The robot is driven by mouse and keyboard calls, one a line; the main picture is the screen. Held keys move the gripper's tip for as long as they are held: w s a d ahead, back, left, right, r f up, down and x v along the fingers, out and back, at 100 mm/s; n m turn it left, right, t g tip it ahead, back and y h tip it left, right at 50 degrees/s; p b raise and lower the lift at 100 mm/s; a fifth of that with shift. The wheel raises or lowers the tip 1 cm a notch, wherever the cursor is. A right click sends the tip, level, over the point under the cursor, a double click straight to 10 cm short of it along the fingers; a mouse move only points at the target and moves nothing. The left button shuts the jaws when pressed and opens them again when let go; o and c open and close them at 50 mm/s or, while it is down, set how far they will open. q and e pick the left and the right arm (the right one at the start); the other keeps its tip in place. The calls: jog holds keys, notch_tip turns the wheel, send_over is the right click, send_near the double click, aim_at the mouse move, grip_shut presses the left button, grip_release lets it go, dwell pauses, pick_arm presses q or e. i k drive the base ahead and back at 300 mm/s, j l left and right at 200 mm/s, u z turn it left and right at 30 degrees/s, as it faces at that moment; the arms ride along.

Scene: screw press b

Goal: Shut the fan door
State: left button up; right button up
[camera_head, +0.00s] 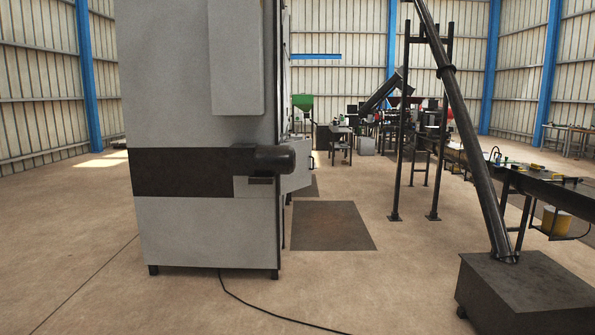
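A tall grey cabinet (205,232) stands left of centre, with a dark band across its middle. A dark cylindrical motor (272,159) sits at the band's right end. A light grey panel (298,179) sticks out past the cabinet's right edge behind the motor. It may be the fan door standing open, but the label and hinge cannot be made out. The cabinet's right side is seen almost edge-on, so most of it is hidden. Neither of my grippers is in view.
A dark mat (332,226) lies on the floor right of the cabinet. A black cable (270,312) runs across the front floor. A slanted pipe (468,130) rises from a dark box (525,295) at right. Open floor lies between cabinet and box.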

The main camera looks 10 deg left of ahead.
aim_at(301, 177)
jog(key=i, duration=2.95)
jog(key=j+u, duration=0.05)
jog(key=j, duration=0.1)
